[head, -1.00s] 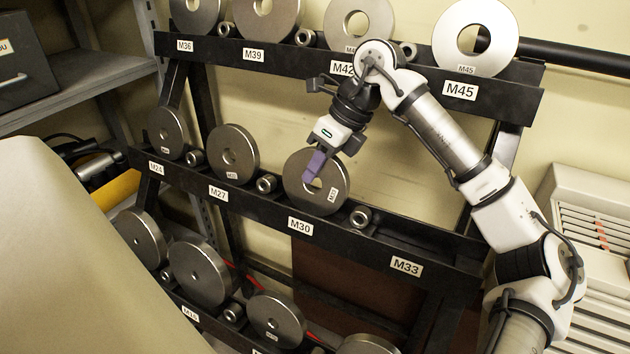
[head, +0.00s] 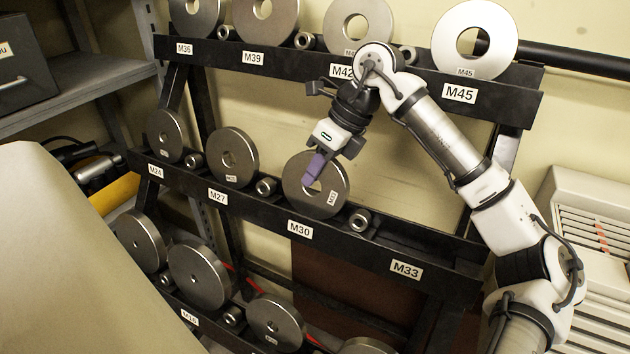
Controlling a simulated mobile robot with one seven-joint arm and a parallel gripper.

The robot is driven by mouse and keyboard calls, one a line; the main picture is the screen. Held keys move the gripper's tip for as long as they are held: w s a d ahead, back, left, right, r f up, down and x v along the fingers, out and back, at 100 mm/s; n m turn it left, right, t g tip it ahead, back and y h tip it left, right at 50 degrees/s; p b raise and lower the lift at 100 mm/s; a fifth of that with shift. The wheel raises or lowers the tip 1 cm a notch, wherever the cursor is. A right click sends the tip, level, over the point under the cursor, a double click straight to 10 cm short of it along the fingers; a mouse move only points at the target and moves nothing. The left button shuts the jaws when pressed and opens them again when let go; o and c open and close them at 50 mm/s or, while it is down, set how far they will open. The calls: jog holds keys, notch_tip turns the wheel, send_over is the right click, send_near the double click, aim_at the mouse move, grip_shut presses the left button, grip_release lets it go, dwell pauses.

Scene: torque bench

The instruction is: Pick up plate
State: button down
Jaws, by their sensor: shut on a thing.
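A grey steel ring plate (head: 336,172) stands upright on the middle shelf of the black rack, above the M30 label. It has a centre hole and a small sticker too blurred to read surely. My gripper (head: 312,178) reaches it from above, with a purple finger at the centre hole. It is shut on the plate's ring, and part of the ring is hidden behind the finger. The other finger is hidden. I cannot tell whether the plate still touches the shelf.
Plates M24 (head: 165,135) and M27 (head: 233,157) stand to its left, with small spacer rings (head: 360,219) between places. The M33 place (head: 406,270) looks empty. The upper shelf (head: 330,71) holds several plates above my gripper.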

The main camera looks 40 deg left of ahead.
jog(key=shift+r, duration=0.3)
